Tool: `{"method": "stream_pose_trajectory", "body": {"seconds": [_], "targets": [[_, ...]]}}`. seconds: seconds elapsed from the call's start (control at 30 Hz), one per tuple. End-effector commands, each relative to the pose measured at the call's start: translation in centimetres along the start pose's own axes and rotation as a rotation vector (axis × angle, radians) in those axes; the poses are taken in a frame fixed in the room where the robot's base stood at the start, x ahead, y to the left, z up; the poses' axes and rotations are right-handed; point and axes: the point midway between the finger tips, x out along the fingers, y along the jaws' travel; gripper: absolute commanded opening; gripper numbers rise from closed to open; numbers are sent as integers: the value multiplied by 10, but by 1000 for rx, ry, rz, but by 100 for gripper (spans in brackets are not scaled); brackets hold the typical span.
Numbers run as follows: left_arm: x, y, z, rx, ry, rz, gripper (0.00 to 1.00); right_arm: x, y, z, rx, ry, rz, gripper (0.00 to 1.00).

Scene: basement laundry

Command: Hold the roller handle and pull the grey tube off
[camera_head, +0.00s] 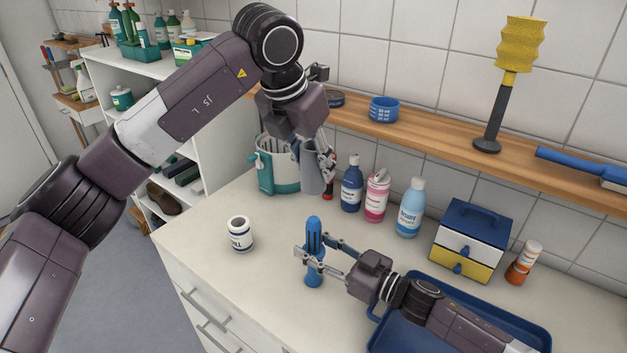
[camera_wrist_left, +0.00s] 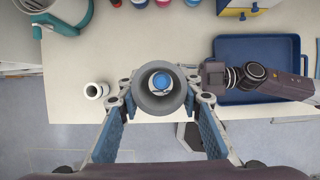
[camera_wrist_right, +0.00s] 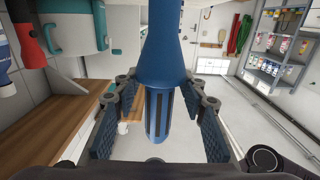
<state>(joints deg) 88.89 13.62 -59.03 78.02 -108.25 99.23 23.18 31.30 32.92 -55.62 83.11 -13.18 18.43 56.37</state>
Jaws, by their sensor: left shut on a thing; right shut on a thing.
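The grey tube (camera_head: 311,172) is held by my left gripper (camera_head: 322,158), above the counter beside the white-and-teal container. In the left wrist view the tube (camera_wrist_left: 147,101) appears end-on as a grey ring, with the blue handle top (camera_wrist_left: 161,82) visible through its opening. The blue roller handle (camera_head: 313,268) stands upright over the counter, its ribbed upper part bare. My right gripper (camera_head: 313,254) is shut around it, also seen in the right wrist view (camera_wrist_right: 160,110). A gap shows between the tube's lower end and the handle's top.
A white jar (camera_head: 240,235) stands left of the handle. Blue, pink and light-blue bottles (camera_head: 410,210) line the back, with a drawer box (camera_head: 470,240) to their right. A blue tray (camera_head: 530,335) lies under my right arm. The teal-and-white container (camera_head: 267,175) is close behind the tube.

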Motion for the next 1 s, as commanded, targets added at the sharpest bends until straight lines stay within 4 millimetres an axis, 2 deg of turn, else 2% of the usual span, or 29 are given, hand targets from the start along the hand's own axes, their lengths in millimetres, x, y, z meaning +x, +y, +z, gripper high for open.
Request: {"method": "stream_pose_trajectory", "body": {"seconds": [0.27,0.3,0.5,0.83,1.0], "targets": [[-2,0,1,0,1,0,14,0,0,0,0,0,0,15],[-2,0,1,0,0,0,14,0,0,0,0,0,0,40],[-2,0,1,0,0,0,14,0,0,0,0,0,0,59],[-2,0,1,-1,0,0,14,-4,0,0,0,0,0,59],[-2,0,1,-1,0,0,14,-29,1,1,-1,-3,2,59]]}}
